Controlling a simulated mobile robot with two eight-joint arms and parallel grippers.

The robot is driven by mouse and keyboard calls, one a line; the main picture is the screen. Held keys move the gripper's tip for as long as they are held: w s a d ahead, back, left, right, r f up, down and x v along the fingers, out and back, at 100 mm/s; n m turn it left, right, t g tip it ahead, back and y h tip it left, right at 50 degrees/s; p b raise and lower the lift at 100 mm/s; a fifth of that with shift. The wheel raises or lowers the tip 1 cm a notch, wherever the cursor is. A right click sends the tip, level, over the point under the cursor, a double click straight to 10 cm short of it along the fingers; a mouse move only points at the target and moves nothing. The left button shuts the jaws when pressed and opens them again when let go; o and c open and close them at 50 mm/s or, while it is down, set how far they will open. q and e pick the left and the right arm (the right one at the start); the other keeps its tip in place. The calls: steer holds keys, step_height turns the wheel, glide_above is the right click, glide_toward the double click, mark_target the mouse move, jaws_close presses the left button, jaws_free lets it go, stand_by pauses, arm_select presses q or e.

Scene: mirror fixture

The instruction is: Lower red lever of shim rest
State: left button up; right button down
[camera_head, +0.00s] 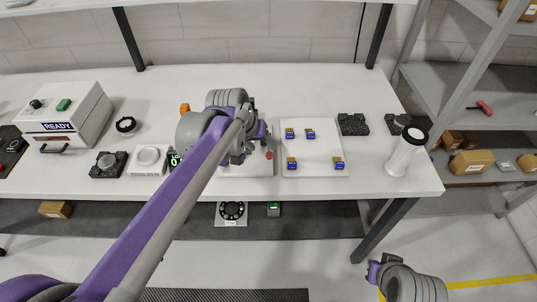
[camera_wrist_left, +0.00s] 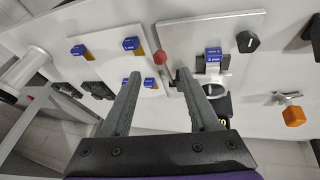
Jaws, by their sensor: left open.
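The red lever knob (camera_wrist_left: 160,57) stands at the edge of a metal plate (camera_wrist_left: 200,85) in the left wrist view, which appears to be the shim rest. A blue-labelled block (camera_wrist_left: 212,58) sits on that plate. My left gripper (camera_wrist_left: 159,75) is open, with its two fingers on either side of the red knob in the picture; whether they are at its depth is unclear. In the head view my left gripper (camera_head: 246,145) is over the fixture panel (camera_head: 250,168) and hides much of it; a bit of the red knob (camera_head: 269,155) shows. My right gripper (camera_head: 370,265) is low, in front of the table.
A white plate (camera_head: 312,165) with several blue-labelled blocks lies right of the fixture. A white cylinder (camera_head: 405,152) stands at the table's right end. A black knob (camera_wrist_left: 247,41) and an orange part (camera_wrist_left: 293,115) are near the left gripper. The table's back is mostly clear.

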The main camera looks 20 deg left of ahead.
mark_target(268, 154)
arm_select(q)
steer(key=x, duration=0.9)
steer(key=shift+f, duration=0.1)
steer(key=shift+c, duration=0.3)
jaws_close()
stand_by(0.8)
